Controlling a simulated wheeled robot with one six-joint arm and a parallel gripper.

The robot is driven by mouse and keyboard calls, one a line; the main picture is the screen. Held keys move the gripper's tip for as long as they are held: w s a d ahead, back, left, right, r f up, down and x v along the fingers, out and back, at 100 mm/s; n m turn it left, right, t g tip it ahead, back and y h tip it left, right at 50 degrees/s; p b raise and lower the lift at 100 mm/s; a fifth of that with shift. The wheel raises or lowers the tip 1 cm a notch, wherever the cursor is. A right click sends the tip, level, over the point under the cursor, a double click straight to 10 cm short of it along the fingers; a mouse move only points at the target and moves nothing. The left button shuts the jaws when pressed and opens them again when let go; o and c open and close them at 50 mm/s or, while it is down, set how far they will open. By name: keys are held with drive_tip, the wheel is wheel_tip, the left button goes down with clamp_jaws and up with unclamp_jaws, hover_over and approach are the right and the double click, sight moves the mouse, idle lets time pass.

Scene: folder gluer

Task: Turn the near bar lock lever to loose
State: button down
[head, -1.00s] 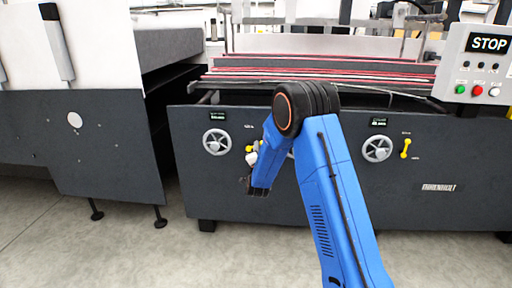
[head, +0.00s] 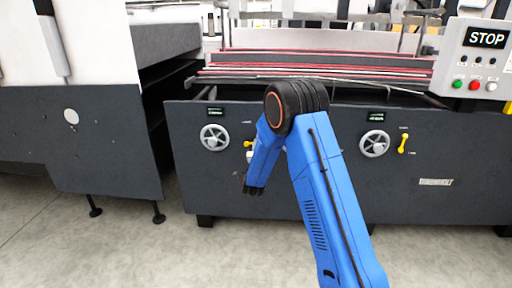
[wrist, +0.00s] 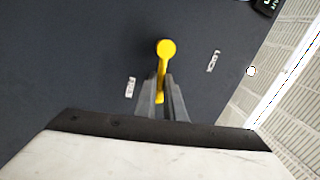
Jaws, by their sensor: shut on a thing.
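A yellow lock lever (wrist: 166,48) stands on the dark machine panel in the wrist view, with its round end toward the top and its stem running down between the fingers. My gripper (wrist: 163,90) is shut on its stem. Small white labels sit on the panel to its left and right. In the head view only a bit of this lever (head: 248,144) shows beside my blue arm, which hides most of it. A second yellow lever (head: 403,143) stands free at the right of the same panel.
Grey handwheels sit beside the levers, one at left (head: 214,137) and one at right (head: 374,144). A control box (head: 474,62) with a STOP sign stands at upper right. Clear floor (head: 120,255) lies in front of the machine.

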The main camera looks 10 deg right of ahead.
drive_tip(key=c, duration=1.8)
unclamp_jaws()
drive_tip(key=shift+c, duration=0.2)
drive_tip(key=v, duration=1.7)
drive_tip(key=shift+s, duration=0.25)
drive_tip(key=shift+f, duration=0.15)
